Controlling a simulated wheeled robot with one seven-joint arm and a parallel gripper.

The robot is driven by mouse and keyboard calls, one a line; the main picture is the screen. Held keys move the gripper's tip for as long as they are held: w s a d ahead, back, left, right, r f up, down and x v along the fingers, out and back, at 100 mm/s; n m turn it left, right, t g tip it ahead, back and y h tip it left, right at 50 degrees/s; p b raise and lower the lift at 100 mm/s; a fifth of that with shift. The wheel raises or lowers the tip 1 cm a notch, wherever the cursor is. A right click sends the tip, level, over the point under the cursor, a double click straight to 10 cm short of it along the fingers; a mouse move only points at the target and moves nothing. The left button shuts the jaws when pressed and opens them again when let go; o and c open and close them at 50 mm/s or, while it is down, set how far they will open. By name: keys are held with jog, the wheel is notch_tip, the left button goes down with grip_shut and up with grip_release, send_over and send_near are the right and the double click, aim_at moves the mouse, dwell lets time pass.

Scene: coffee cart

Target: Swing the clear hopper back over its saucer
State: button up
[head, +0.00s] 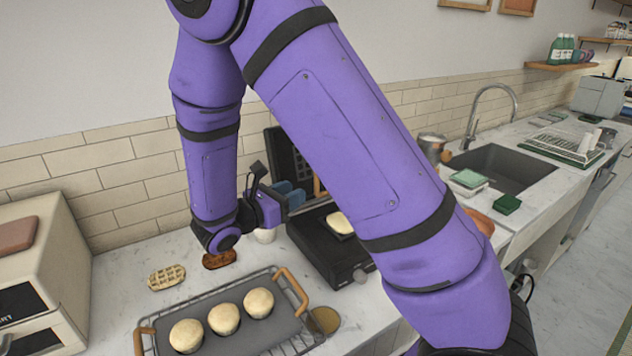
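I cannot make out a clear hopper or its saucer in the head view; my arm crosses the middle and may hide them. My gripper (284,198) is over the counter at the raised lid of a black appliance (325,250), partly behind my arm. Its fingers are small and dark, and I cannot tell whether they are open or shut or touch anything. Blue shapes show beside it. A small white cup (265,236) stands on the counter just below it.
A wire rack with a grey tray (262,337) and wooden handles holds several pale buns at the front. Waffles (167,277) lie behind it. A cream box-shaped appliance (40,270) stands at left. A sink (500,168) and dish rack (562,146) are at right.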

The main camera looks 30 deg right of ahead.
aim_at(317, 190)
jog(key=d, duration=0.2)
jog(key=w+d, duration=0.1)
jog(key=d, duration=0.5)
jog(key=shift+w, duration=0.3)
jog(key=shift+c, duration=0.5)
grip_shut()
